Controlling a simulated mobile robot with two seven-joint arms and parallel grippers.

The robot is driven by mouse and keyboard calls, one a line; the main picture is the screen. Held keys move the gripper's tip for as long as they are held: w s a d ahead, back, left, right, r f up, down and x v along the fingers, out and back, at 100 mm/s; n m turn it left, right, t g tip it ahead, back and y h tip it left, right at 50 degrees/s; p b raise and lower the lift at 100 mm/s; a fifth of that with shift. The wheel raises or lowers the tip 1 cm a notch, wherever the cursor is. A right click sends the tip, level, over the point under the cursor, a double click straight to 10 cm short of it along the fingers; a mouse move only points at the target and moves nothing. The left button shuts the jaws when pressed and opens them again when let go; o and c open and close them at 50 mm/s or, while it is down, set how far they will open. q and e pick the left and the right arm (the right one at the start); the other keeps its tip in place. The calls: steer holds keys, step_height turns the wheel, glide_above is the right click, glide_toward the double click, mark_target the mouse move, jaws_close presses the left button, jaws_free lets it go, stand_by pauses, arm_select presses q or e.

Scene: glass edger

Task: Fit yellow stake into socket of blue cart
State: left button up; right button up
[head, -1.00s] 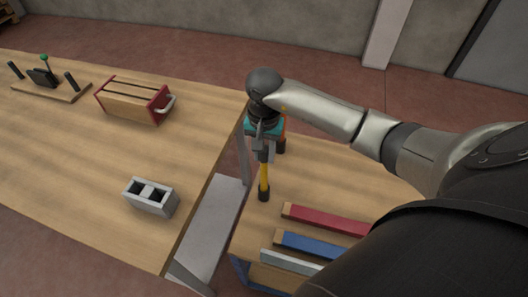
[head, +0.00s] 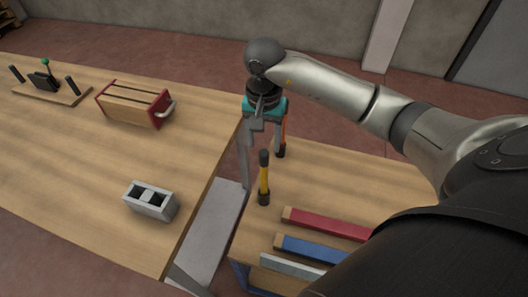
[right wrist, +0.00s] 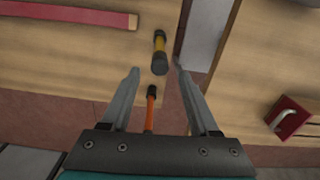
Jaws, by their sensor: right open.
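The yellow stake (head: 264,180), with black ends, stands upright at the left edge of the wooden-topped cart (head: 330,180), whose blue side (head: 240,272) shows at the bottom. Its foot rests in or on a dark base; I cannot tell how deep it sits. My right gripper (head: 264,140) is open and empty, just above and behind the stake's top, apart from it. In the right wrist view the yellow stake (right wrist: 159,50) shows beyond the open fingertips (right wrist: 157,68). My left gripper is not in view.
An orange stake (head: 283,135) stands behind, partly hidden by my gripper. Red (head: 325,222), blue (head: 308,246) and pale (head: 290,262) strips lie on the cart. Across a gap, the left table holds a grey two-hole block (head: 152,205) and a red-ended wooden box (head: 130,103).

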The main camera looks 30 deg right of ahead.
step_height(320, 180, up, 5)
steer(key=shift+r, duration=0.15)
stand_by(0.6)
